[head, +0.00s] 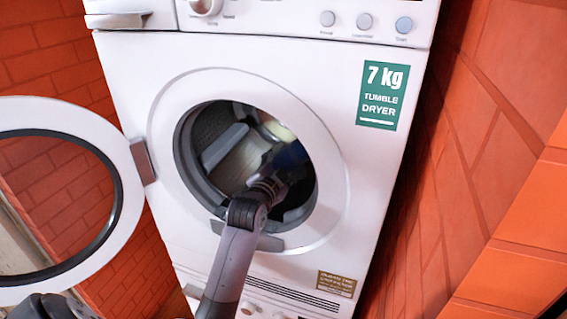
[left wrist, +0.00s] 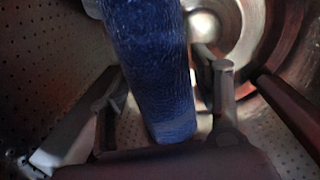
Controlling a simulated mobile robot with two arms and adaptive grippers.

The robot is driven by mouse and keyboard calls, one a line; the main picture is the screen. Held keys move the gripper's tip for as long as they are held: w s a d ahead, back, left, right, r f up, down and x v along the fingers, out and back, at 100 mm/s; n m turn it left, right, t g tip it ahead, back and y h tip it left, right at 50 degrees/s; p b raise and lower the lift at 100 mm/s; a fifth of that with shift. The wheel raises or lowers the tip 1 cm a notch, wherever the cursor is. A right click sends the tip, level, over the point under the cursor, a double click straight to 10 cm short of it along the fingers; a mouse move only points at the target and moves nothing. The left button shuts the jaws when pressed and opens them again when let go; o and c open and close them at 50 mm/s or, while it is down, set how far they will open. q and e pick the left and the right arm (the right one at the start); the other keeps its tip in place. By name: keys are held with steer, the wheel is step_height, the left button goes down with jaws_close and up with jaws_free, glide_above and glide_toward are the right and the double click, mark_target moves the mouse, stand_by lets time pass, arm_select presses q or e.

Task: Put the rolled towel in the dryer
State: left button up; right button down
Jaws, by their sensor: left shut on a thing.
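The rolled towel is dark blue. It shows inside the dryer drum in the head view (head: 291,155) and large in the left wrist view (left wrist: 155,70), where it stands between my fingers. My left gripper (left wrist: 165,85) is shut on the towel, one finger on each side of it. In the head view my left arm reaches through the round opening, and the gripper is mostly hidden in the dark drum. The white tumble dryer (head: 330,262) has its round door (head: 125,195) swung open to the left. My right gripper is not in view.
The perforated metal drum wall (left wrist: 50,40) surrounds the gripper closely, with raised ribs inside. The opening's rim (head: 335,185) encircles my arm. An orange brick wall (head: 495,130) stands close on the right, and brick also shows behind the door.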

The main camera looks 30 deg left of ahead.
arm_select(q)
steer(key=shift+w+f, duration=0.1)
steer(key=shift+w, duration=0.05)
steer(key=shift+w+f, duration=0.1)
steer(key=shift+w, duration=0.1)
steer(key=o, duration=1)
steer(key=shift+s, duration=0.15)
steer(key=shift+o, duration=1.3)
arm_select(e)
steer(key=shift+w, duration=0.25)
arm_select(q)
steer(key=v, duration=1.2)
steer(key=shift+a+f, duration=0.1)
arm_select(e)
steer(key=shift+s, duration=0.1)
